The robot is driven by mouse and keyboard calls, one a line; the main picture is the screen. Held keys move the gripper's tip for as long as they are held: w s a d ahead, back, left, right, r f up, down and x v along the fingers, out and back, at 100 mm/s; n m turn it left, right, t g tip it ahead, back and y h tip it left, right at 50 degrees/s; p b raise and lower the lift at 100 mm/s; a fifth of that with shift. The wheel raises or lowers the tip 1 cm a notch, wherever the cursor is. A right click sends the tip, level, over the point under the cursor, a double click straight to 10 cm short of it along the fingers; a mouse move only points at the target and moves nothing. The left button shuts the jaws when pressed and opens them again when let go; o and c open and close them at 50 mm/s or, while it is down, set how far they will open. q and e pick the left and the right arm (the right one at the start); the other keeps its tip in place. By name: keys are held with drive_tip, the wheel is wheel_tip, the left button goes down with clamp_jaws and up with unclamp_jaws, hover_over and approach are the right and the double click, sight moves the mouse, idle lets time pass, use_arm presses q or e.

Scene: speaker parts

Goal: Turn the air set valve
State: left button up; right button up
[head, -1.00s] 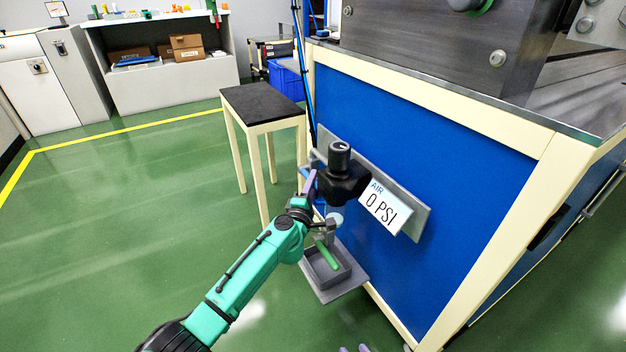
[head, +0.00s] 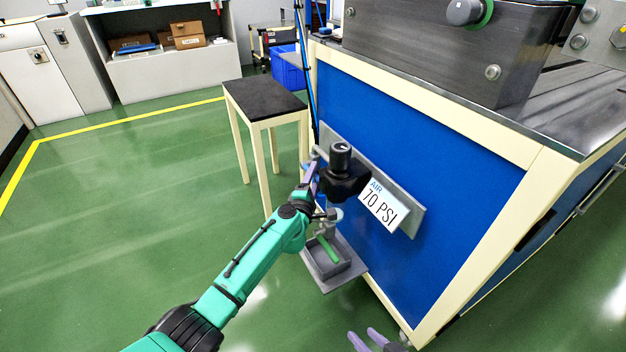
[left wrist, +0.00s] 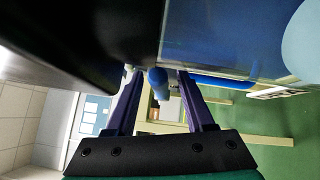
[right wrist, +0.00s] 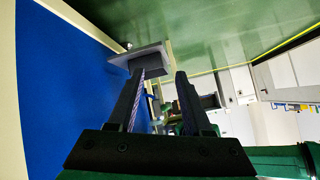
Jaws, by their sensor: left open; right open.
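The air set (head: 345,182) is a black regulator with a round knob on top, mounted on a grey plate on the blue machine side. Its sign (head: 380,205) reads AIR 70 PSI. My left gripper (head: 315,178) is at the left side of the air set. In the left wrist view, the open purple fingers of my left gripper (left wrist: 157,75) stand either side of a blue valve handle (left wrist: 157,77); contact cannot be told. My right gripper (head: 367,340) is low at the bottom edge of the head view. In the right wrist view, my right gripper (right wrist: 162,73) is open and empty.
A grey tray (head: 350,272) with a green bar (head: 328,248) in it sits below the air set. A black-topped table (head: 262,98) stands behind to the left. The machine's cream frame (head: 480,255) rises at right. Green floor at left is clear.

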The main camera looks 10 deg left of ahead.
use_arm(q)
drive_tip(key=shift+s, duration=0.15)
drive_tip(key=shift+s+p, duration=0.25)
drive_tip(key=shift+p, duration=0.05)
drive_tip(key=s+a+p, duration=0.2)
drive_tip(key=s+p, duration=0.2)
drive_tip(key=s, duration=0.9)
drive_tip(key=shift+s+f, duration=0.3)
drive_tip(key=shift+f, duration=0.1)
use_arm(e)
drive_tip(key=s+d+r+g+h, duration=0.4)
drive_tip(key=s+d+r+g, duration=0.1)
drive_tip(key=d, duration=0.5)
wheel_tip(320, 180, up, 2)
drive_tip(key=shift+s+d+g, duration=0.2)
drive_tip(key=shift+d+g, duration=0.2)
drive_tip(key=shift+g, duration=0.2)
